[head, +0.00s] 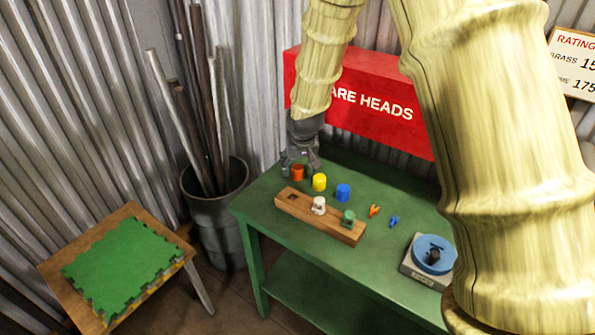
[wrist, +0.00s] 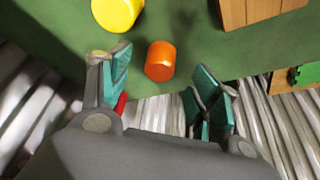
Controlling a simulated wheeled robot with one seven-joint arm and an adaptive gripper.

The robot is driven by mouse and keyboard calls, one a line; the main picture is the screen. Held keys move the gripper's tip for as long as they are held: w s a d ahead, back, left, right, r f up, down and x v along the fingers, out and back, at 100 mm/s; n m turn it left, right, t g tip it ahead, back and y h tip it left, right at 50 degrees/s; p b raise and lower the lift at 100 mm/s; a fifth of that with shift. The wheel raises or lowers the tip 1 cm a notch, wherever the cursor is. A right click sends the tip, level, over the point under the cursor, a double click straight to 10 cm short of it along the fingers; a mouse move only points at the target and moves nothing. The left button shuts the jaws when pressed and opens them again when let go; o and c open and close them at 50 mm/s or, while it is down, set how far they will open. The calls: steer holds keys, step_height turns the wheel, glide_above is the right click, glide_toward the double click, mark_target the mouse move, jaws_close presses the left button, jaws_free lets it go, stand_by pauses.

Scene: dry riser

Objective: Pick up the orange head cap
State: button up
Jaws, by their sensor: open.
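The orange head cap (head: 297,172) is a small cylinder standing on the green bench (head: 262,207) near its back left edge. In the wrist view the orange cap (wrist: 160,60) lies ahead of and between the fingers of my gripper (wrist: 160,95). My gripper (head: 300,160) is open and empty, right by the cap in the head view; I cannot tell whether a finger touches it. A yellow cap (head: 319,182) stands just right of the orange one and shows beside the left finger in the wrist view (wrist: 118,12).
A blue cap (head: 343,192) stands farther right. A wooden block (head: 290,205) with a white piece (head: 319,205) and a green piece (head: 348,217) lies in front. The red SPARE HEADS box (head: 375,92) is behind. A bin of pipes (head: 215,215) stands left of the bench.

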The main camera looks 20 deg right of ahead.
mark_target(298, 167)
steer(key=shift+p+x, duration=0.3)
steer(key=shift+x, duration=1.65)
steer(key=shift+w, duration=0.15)
steer(key=shift+r, duration=0.1)
steer(key=c, duration=0.7)
